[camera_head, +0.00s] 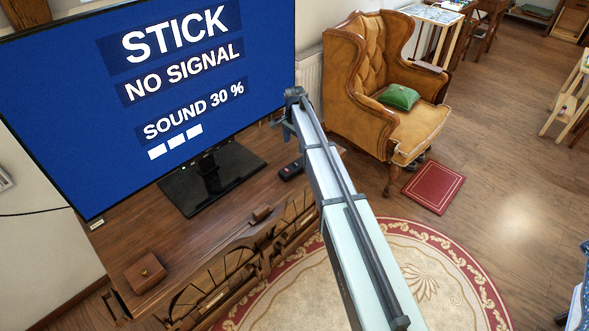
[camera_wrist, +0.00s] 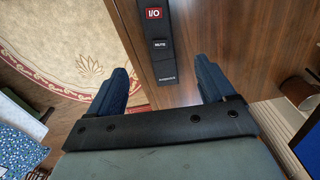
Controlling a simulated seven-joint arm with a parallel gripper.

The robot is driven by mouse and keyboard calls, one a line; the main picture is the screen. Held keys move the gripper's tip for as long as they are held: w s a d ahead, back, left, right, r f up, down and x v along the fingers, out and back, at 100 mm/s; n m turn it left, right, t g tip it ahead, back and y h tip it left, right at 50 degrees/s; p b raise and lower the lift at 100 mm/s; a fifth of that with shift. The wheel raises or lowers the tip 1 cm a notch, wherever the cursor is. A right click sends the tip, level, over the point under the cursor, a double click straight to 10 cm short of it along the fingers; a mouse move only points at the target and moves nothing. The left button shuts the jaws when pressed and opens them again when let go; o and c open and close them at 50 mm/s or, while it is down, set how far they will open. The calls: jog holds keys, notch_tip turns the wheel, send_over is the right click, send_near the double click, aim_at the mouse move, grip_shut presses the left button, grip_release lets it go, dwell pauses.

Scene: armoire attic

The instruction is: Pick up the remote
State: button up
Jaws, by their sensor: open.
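The remote (camera_head: 292,169) is a small dark bar lying on the wooden TV cabinet, to the right of the TV stand in the head view. Nothing is held. In the head view my gripper (camera_head: 281,122) is at the far end of my arm, near the remote and in front of the armchair side; its fingers are small there.
A large TV (camera_head: 170,110) stands on the wooden cabinet (camera_head: 215,225), left of my arm. A wooden box (camera_head: 145,272) sits at the cabinet's left end. A leather armchair (camera_head: 350,85) stands to the right. A round rug (camera_head: 430,290) covers the floor in front.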

aim_at(295, 166)
notch_tip(295, 166, down, 12)
jog(key=shift+r, duration=0.1)
dwell(0.5)
jog(key=c, duration=1.2)
